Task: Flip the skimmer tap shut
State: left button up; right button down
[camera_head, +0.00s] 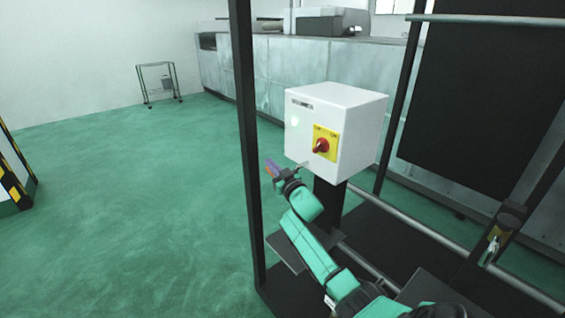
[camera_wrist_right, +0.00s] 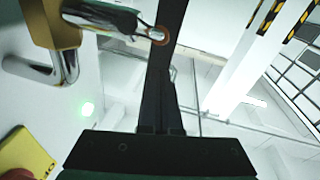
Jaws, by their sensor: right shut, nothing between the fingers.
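A tap shows at the upper left of the right wrist view: a brass-coloured body (camera_wrist_right: 52,18), a bent chrome spout (camera_wrist_right: 62,65) and a chrome lever (camera_wrist_right: 105,18) with an orange-red ring at its tip. The lever points right, and its tip is close against the dark fingers of my right gripper (camera_wrist_right: 168,45); I cannot tell whether they touch. The fingers are shut and empty. In the head view my right gripper (camera_head: 272,168) is by the lower left of the white control box (camera_head: 345,110); the tap is hardly visible there. My left gripper is out of view.
The box has a red knob (camera_head: 321,146) on a yellow plate and a lit green lamp (camera_head: 295,121). A dark upright post (camera_head: 247,130) stands left of it. A brass-and-silver fitting (camera_head: 492,246) is at right. Open green floor (camera_head: 120,210) lies left.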

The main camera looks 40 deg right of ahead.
pick_arm(q)
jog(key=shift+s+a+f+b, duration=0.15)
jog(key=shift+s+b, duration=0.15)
jog(key=shift+b, duration=0.6)
pick_arm(e)
jog(key=s+a+r, duration=0.2)
jog(key=s+r, duration=0.3)
jog(key=s, duration=0.4)
jog(key=shift+s+r, duration=0.3)
jog(key=shift+w+d+f, duration=0.1)
